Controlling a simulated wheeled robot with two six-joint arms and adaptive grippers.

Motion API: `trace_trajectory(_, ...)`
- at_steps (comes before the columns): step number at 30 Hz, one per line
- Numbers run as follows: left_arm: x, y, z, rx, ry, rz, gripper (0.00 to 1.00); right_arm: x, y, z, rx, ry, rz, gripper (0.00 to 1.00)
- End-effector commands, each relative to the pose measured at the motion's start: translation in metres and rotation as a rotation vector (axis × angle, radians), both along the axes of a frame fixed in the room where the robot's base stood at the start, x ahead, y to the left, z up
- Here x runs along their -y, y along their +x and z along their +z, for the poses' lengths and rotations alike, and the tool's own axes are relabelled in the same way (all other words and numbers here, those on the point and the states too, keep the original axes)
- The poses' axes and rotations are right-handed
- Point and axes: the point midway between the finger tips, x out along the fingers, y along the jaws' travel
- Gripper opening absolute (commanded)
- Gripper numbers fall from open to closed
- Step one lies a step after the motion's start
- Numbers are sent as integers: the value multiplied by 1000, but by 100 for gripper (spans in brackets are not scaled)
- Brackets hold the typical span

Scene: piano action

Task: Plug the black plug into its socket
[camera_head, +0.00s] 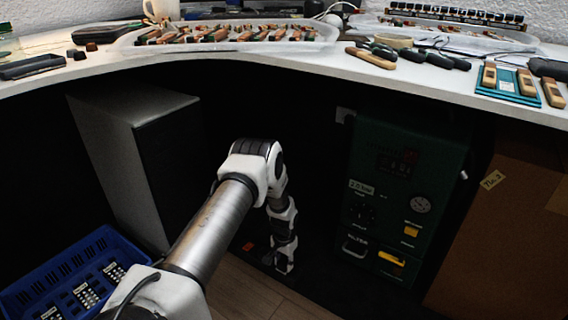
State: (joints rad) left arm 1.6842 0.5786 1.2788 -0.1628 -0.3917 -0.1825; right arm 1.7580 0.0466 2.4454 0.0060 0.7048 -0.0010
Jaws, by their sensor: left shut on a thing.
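My left arm reaches in from the bottom left, bends at its elbow and points down into the dark space under the desk. My left gripper (284,267) is at its lower end, close to the floor. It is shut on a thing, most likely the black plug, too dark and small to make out. A dark strip with an orange spot (248,246), perhaps a socket strip, lies on the floor beside and below the gripper. I cannot make out its socket openings. My right gripper is not in view.
A dark green cabinet (392,215) with a gauge and yellow parts stands right of the arm. A grey-sided box (125,160) stands left, and a blue crate (50,268) is at lower left. A brown board (500,230) is at right. The white desk (290,62) overhangs above.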

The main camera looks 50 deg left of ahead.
Motion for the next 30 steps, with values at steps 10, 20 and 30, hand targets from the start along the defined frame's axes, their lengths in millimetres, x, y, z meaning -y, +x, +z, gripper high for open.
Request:
trace_trajectory(10, 0, 0, -1, 0, 0, 0, 66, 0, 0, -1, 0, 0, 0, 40)
trace_trajectory(20, 0, 1, 33, 4, -2, 0, 66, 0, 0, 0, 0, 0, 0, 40)
trace_trajectory(30, 0, 1, 110, 2, -1, 1, 66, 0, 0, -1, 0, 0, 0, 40)
